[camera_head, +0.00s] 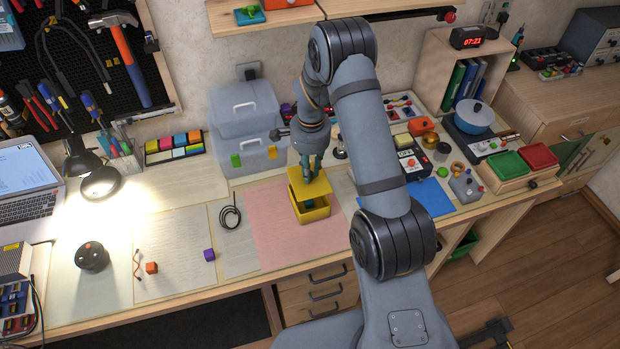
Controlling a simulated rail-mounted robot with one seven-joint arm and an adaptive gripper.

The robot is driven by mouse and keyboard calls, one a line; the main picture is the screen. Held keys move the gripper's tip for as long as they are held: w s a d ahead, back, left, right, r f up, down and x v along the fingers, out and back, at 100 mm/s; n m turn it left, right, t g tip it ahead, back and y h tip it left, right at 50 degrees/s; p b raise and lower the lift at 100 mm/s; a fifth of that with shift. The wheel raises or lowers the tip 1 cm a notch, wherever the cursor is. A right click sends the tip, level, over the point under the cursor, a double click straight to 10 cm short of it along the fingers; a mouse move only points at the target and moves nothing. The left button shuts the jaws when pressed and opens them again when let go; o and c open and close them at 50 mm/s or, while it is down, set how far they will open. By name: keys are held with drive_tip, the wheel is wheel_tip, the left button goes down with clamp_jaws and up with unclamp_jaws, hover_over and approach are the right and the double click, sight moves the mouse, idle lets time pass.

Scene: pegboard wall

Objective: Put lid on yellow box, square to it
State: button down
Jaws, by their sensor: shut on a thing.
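The yellow box (314,215) stands on the pink mat, near the front edge of the bench, with something dark green showing inside it. A flat yellow lid (308,186) is above the box, with a gap between them on the side that shows. My gripper (309,174) points down from above and is shut on the lid near its middle. The lid looks roughly level over the box. I cannot tell whether its edges line up exactly with the box rim. The fingertips are small and partly hidden by the gripper body.
The pink mat (270,222) has free room left of the box. A blue mat (430,199) and small devices are to the right, partly behind my arm.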

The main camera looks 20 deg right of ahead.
sight(309, 185)
drive_tip(key=shift+f, duration=0.1)
wheel_tip(309, 185, down, 5)
drive_tip(key=b, duration=0.3)
drive_tip(key=shift+f+b, duration=0.15)
drive_tip(key=shift+b, duration=0.2)
drive_tip(key=shift+f+b, duration=0.45)
drive_tip(key=shift+b, duration=0.05)
drive_tip(key=shift+b, duration=0.45)
idle(1.1)
drive_tip(key=shift+f+b, duration=0.15)
drive_tip(key=shift+b, duration=0.45)
idle(0.8)
drive_tip(key=c, duration=1.6)
unclamp_jaws()
drive_tip(key=shift+o, duration=0.6)
